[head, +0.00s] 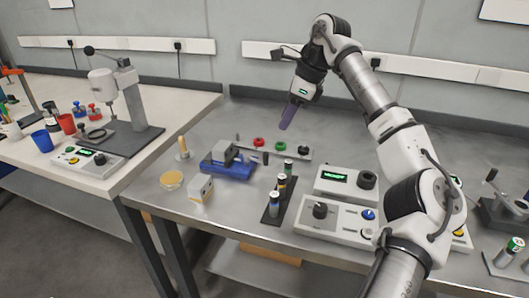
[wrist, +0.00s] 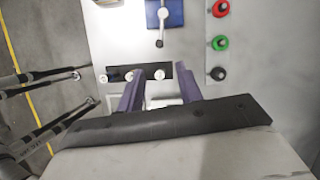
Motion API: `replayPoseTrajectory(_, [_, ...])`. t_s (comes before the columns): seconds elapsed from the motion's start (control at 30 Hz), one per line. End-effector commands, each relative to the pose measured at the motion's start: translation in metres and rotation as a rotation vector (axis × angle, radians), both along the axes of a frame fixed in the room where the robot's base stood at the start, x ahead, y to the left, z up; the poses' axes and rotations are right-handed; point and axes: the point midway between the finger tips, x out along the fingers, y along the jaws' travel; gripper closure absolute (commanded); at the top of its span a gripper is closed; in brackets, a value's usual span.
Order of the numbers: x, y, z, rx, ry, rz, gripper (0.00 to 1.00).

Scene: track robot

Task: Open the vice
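The vice (head: 228,165) has a blue base and grey jaws and stands left of the middle of the grey bench. Its thin handle points right in the head view. In the wrist view the vice (wrist: 178,14) is cut off at the top edge, with its lever hanging toward my fingers. I cannot tell how far apart its jaws are. My gripper (head: 288,116) is in the air to the right of and above the vice, apart from it. Its two purple fingers (wrist: 160,82) are spread in the wrist view, with nothing held between them.
A black rack (head: 265,216) with upright cylinders stands right of the vice. Behind is a panel with red (head: 258,142), green and black knobs. A small box (head: 201,191) and a yellow dish (head: 171,180) are in front. Control boxes (head: 333,215) stand right.

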Motion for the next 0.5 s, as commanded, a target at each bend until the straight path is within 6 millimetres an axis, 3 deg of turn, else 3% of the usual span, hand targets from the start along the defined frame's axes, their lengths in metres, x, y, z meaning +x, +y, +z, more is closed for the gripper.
replayPoseTrajectory(0.5, [0.006,0.040,-0.091,0.008,0.003,0.006,0.64])
